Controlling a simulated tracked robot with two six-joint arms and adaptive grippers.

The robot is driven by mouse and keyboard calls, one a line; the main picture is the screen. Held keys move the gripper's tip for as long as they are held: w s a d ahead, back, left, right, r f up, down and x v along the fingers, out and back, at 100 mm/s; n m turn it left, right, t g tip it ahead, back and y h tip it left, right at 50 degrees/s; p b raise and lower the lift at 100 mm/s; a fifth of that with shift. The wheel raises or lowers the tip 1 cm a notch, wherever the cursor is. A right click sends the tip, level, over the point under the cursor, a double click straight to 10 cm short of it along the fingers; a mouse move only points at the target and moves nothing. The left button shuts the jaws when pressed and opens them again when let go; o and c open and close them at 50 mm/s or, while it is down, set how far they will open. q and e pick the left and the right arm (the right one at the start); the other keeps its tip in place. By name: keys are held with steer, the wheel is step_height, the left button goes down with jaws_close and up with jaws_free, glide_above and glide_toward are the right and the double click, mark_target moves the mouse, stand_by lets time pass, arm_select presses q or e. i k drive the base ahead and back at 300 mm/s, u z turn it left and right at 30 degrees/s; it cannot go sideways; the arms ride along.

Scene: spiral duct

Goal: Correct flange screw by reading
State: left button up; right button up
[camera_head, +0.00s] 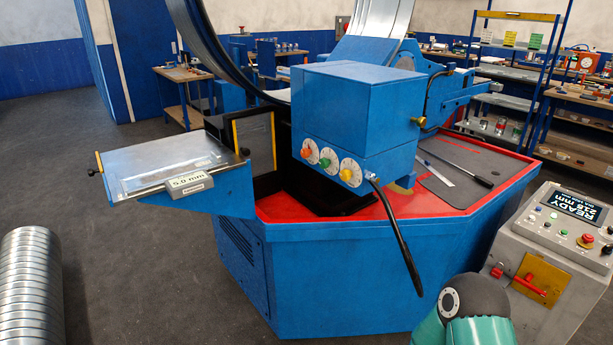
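A blue spiral duct machine stands in the middle. Its blue head box (354,105) carries three dials with an orange knob (306,152), a green knob (325,162) and a yellow knob (346,174). I cannot tell which part is the flange screw. A small grey readout (190,186) on the left side table appears to show 5.0 mm. A control console (560,240) at the right has a display (575,206) that appears to read READY and 218 mm. A teal and dark part of my arm shows at the bottom right. Neither gripper is in view.
A metal side table (165,163) juts out left of the machine. A ruler (436,173) and a dark-handled tool (472,173) lie on the grey mat (460,192). A ribbed duct (30,285) stands left. Floor between is clear.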

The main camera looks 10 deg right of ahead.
mark_target(346, 174)
steer(key=u, duration=0.15)
steer(key=i, duration=1)
steer(key=z, duration=0.1)
